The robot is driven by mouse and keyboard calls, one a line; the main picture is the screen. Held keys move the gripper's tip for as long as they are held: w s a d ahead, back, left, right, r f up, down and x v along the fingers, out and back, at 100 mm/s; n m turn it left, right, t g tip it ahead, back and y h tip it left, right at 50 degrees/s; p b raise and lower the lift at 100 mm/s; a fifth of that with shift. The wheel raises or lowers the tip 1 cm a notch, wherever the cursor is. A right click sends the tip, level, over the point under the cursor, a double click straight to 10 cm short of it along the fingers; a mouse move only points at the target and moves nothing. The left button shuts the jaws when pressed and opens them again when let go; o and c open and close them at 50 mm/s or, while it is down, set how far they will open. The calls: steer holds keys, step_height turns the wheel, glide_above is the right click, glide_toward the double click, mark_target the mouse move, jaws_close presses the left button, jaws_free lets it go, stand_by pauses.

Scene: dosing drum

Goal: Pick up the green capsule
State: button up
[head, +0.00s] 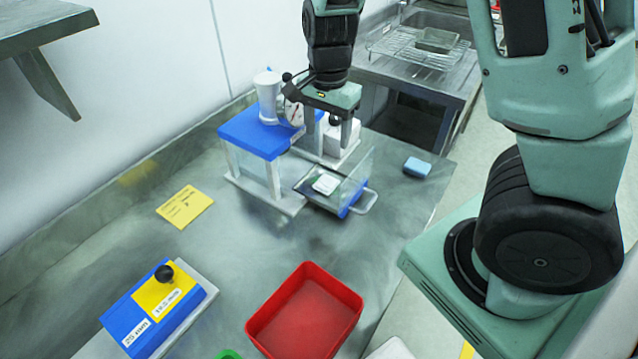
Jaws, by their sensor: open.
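No green capsule can be made out clearly; only a small bright green edge (229,354) shows at the bottom of the head view, cut off by the frame, and I cannot tell what it belongs to. My gripper (328,134) is open, pointing down beside the blue-topped white stand (262,137). Its fingers are apart, above and behind a clear-sided drawer (346,195) with a blue front and a handle. A small white item (325,184) is at the drawer. No capsule shows between the fingers.
A red open bin (305,312) stands at the front, looking empty. A blue-and-yellow box with a black knob (164,273) is at front left. A yellow card (184,206) and a light-blue block (417,167) lie on the metal table (250,235), whose middle is clear.

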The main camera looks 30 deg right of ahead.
glide_above(327, 182)
steer(key=f, duration=0.9)
steer(key=shift+s+a+b, duration=0.15)
steer(key=shift+a+b, duration=0.1)
steer(key=shift+b, duration=0.05)
steer(key=shift+w+d+f, duration=0.1)
steer(key=shift+f, duration=1.25)
steer(key=shift+w+d+f, duration=0.1)
steer(key=shift+f, duration=1.2)
steer(key=c, duration=1.1)
steer(key=shift+c, duration=0.4)
steer(key=shift+r, duration=0.1)
